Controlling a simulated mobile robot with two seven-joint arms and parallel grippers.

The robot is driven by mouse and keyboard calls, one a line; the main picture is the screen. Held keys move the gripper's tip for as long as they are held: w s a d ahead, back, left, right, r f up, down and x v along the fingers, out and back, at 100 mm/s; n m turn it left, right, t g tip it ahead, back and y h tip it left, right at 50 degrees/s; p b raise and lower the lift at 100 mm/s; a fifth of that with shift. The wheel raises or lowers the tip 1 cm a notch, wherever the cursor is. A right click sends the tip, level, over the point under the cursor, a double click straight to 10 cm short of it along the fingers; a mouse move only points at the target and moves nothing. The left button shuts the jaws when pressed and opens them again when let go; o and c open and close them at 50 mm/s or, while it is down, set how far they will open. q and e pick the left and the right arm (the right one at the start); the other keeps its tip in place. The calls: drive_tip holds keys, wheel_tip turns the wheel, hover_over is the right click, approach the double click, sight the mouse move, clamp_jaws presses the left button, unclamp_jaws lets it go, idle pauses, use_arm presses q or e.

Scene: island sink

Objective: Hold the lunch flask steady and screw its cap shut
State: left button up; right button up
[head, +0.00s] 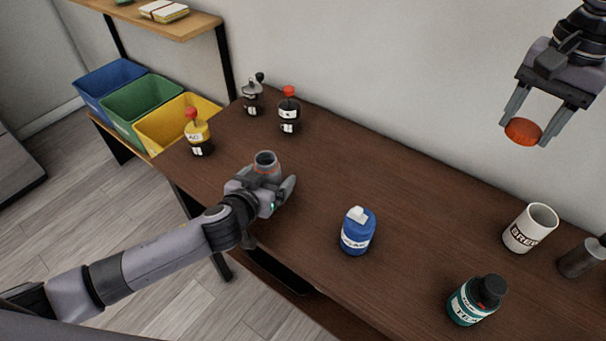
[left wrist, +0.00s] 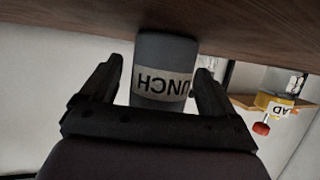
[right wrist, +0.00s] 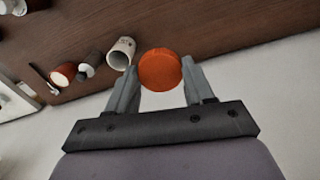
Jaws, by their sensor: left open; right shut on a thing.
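The grey lunch flask (head: 265,161) stands upright on the table, its open top showing above my left gripper in the head view. Its label, partly reading "UNCH", faces the left wrist camera on the flask (left wrist: 163,75). My left gripper (head: 277,186) is open, with one finger on each side of the flask; it also shows in the left wrist view (left wrist: 160,88). My right gripper (head: 535,125) is shut on the round orange-red cap (head: 523,131), high above the table's right part. The cap fills the space between the fingertips in the right wrist view (right wrist: 160,70).
A blue bottle (head: 357,232), a teal jar (head: 474,300), a white mug (head: 530,228) and a dark grey container (head: 581,258) stand toward the right. Several bottles, including a yellow one (head: 198,137), stand at the far left. The table between flask and mug is mostly clear.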

use_arm(q)
drive_tip(key=c, duration=1.1)
drive_tip(key=shift+c, duration=0.2)
use_arm(e)
drive_tip(key=shift+r+p, duration=0.75)
use_arm(q)
wheel_tip(320, 180, up, 20)
